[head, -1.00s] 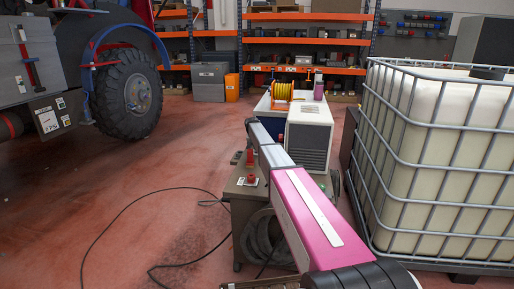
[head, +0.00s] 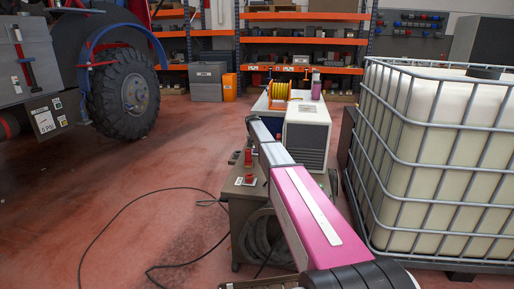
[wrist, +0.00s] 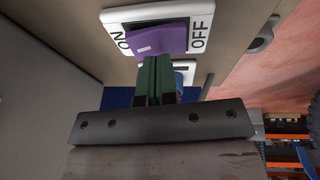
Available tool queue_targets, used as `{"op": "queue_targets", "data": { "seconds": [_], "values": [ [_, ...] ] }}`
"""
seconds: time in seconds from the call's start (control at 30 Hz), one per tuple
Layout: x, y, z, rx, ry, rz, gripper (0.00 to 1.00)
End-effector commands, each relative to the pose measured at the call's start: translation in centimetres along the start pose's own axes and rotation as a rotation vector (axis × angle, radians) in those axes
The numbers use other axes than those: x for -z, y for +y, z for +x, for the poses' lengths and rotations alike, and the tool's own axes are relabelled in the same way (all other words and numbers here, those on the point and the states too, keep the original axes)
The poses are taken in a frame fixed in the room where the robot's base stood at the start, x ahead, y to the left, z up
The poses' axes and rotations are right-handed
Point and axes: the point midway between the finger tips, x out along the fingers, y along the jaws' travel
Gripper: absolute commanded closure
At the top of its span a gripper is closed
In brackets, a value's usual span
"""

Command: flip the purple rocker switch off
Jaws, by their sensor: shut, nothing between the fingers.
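The purple rocker switch (wrist: 165,38) shows at the top of the wrist view, set in a white plate (wrist: 115,18). The plate reads "OFF" on the right and what looks like "ON", turned over, on the left. I cannot tell for sure which side of the rocker is pressed in. My gripper (wrist: 155,62) is shut and empty. Its green and dark fingertips overlap the lower edge of the rocker in the picture; whether they touch it is unclear. In the head view the switch cannot be made out, and the fingers cannot be made out past my arm.
A second white plate (wrist: 182,67) sits just below the switch, partly behind my fingers. A rounded grey handle or knob (wrist: 263,35) is to the right. In the head view, a caged liquid tank (head: 440,150) stands close on the right. A dark cable (head: 112,220) lies on the floor.

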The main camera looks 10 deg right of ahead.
Motion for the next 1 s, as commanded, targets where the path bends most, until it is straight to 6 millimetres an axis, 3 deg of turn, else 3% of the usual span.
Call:
{"op": "queue_targets", "data": {
  "seconds": [0.2,0.6,0.8,1.0],
  "values": [
    [0.9,0.6,-3.5,0.001,0.001,0.0,1.0],
    [0.8,-0.6,-11.1,0.001,0.001,0.0,1.0],
    [0.8,-0.8,-12.7,0.0,-0.001,0.0,1.0],
    [0.8,-0.9,-13.0,0.0,-0.001,0.0,1.0]
  ]
}}
